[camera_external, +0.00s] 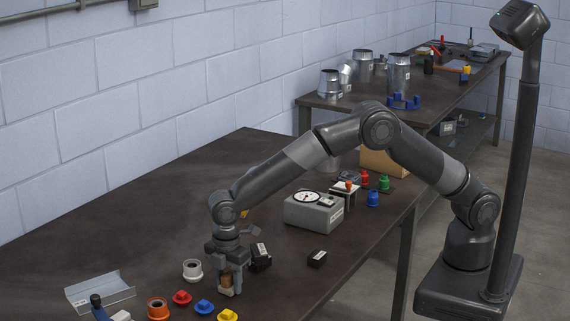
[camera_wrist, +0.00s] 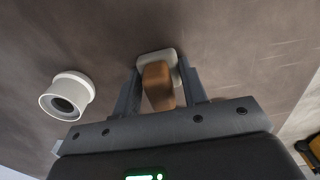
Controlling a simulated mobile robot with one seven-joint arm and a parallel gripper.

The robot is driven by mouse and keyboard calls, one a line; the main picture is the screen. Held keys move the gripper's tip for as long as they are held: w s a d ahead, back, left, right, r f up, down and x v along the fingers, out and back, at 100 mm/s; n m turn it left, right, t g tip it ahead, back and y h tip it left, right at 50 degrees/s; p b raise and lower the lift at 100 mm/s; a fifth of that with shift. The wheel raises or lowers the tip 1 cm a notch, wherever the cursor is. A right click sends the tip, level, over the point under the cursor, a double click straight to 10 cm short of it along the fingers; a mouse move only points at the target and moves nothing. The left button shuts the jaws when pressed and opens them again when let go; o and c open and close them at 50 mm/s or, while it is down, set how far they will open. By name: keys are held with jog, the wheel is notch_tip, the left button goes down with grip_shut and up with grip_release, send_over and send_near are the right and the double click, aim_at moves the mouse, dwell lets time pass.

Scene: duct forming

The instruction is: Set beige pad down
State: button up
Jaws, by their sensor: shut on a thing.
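The beige pad (camera_wrist: 150,57) is a pale block with a brown handle (camera_wrist: 158,85), seen in the wrist view between the two fingers. My gripper (camera_wrist: 157,90) is shut on the brown handle. In the external view my gripper (camera_external: 229,284) points straight down at the front of the dark table, and the beige pad (camera_external: 226,292) shows low between the fingertips. The pad is at or just above the tabletop; I cannot tell whether it touches. The fingers hide part of it.
A white ring (camera_external: 192,269) stands to the left, also in the wrist view (camera_wrist: 70,96). Orange, red, blue and yellow pieces (camera_external: 203,307) lie in front. A black block (camera_external: 261,257) and a gauge box (camera_external: 313,211) are to the right. A metal tray (camera_external: 100,292) lies left.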

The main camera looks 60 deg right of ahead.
aim_at(229, 273)
jog(key=o, duration=1)
jog(key=shift+f, duration=0.1)
jog(key=shift+c, duration=0.2)
notch_tip(229, 273, up, 12)
jog(key=shift+r, duration=0.15)
